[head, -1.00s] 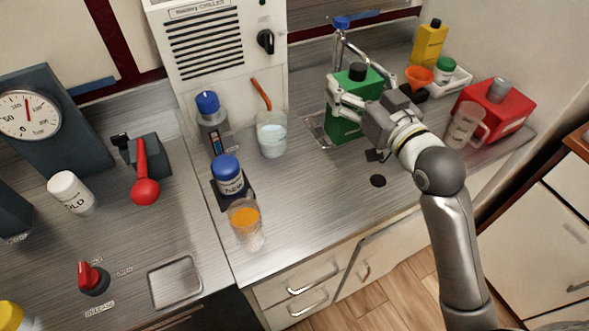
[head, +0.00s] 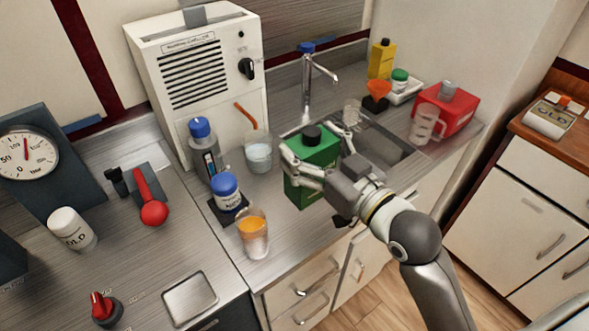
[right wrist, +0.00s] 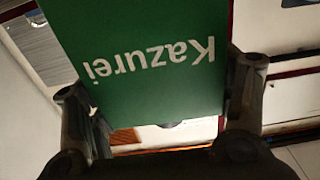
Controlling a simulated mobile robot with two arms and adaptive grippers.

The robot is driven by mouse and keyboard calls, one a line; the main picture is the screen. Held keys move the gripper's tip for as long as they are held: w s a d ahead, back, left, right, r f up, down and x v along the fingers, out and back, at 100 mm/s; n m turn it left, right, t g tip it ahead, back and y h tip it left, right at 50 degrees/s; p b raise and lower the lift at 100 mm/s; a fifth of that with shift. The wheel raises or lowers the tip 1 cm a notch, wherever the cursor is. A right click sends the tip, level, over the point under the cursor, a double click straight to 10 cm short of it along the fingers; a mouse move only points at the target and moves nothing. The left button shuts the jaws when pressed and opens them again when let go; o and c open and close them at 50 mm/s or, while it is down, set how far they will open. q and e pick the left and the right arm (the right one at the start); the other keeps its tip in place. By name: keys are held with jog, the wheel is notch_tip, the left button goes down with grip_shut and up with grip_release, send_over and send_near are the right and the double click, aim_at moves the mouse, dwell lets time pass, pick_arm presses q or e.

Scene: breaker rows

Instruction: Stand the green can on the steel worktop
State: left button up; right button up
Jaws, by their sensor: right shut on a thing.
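The green can (head: 312,178), a box-shaped can with a black cap, is in my right gripper (head: 317,150), whose fingers close on its two sides. The can looks about upright, cap up, at the left end of the sink. I cannot tell whether its base touches the steel worktop (head: 285,232) or hangs just above it. In the right wrist view the can (right wrist: 150,65) fills the space between the fingers, its white lettering upside down. My left gripper is out of view.
Left of the can stand a beaker of bluish liquid (head: 258,157), a blue-lidded jar (head: 227,192) and a glass of orange liquid (head: 254,240). The sink (head: 390,147) and tap (head: 307,80) are behind and right.

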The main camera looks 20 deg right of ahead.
jog(key=w, duration=0.1)
jog(key=b, duration=0.1)
jog(key=w+f, duration=0.1)
jog(key=shift+w+d+f, duration=0.1)
jog(key=shift+w+d, duration=0.15)
jog(key=shift+w, duration=0.05)
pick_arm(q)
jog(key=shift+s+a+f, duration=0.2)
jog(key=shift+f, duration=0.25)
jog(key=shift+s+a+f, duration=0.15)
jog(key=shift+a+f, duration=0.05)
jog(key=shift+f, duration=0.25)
pick_arm(e)
jog(key=w+d+f, duration=0.1)
jog(key=w+f, duration=0.8)
jog(key=f, duration=0.1)
jog(key=shift+w+d+f, duration=0.2)
jog(key=shift+d+f, duration=0.05)
jog(key=shift+f, duration=0.1)
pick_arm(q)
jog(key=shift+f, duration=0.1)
pick_arm(e)
jog(key=o, duration=1.2)
jog(key=shift+f, duration=0.3)
jog(key=shift+c, duration=0.2)
jog(key=o, duration=0.5)
jog(key=shift+c, duration=0.2)
